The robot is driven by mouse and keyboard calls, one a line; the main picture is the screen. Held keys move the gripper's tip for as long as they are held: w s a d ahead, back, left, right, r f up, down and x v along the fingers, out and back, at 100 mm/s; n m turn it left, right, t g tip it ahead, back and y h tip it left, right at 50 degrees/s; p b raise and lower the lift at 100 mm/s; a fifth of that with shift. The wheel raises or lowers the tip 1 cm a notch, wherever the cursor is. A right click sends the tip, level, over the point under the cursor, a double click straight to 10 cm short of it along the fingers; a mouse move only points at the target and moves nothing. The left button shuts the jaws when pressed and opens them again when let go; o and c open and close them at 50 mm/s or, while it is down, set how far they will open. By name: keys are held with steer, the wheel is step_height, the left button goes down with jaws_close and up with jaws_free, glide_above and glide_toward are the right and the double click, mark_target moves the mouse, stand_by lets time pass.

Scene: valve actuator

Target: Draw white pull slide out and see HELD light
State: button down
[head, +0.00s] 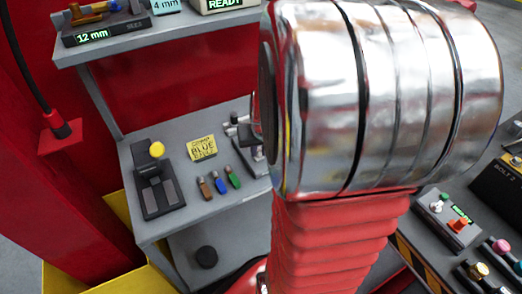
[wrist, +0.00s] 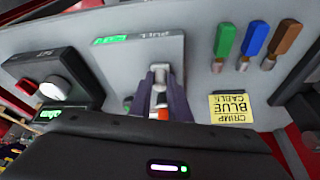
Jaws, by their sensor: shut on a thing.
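In the wrist view, which is upside down, a grey pull unit (wrist: 202,62) marked PULL stands on the shelf. A green-lit display (wrist: 109,40) glows beside the marking; its word is too small to read. My gripper (wrist: 160,84) is in front of the unit, its two dark fingers closed on the small white pull slide (wrist: 160,94). The fingers hide much of the slide, so I cannot tell how far out it is. In the head view my silver and red arm covers the gripper, and only an edge of a grey device shows beside it.
Green (wrist: 226,39), blue (wrist: 252,40) and brown (wrist: 285,38) handled tools lie near a yellow CRIMP BLUE CABLE card (wrist: 231,109). A dark box with a white knob (wrist: 50,88) stands at left. In the head view a yellow-knobbed lever device (head: 157,150) sits on the shelf.

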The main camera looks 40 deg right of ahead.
steer(key=shift+w+d, duration=0.25)
steer(key=shift+w, duration=0.3)
steer(key=shift+w+d, duration=0.1)
steer(key=shift+w, duration=0.2)
steer(key=c, duration=1.6)
jaws_free()
steer(key=shift+r, duration=0.1)
steer(key=v, duration=1.3)
steer(key=shift+r, duration=0.3)
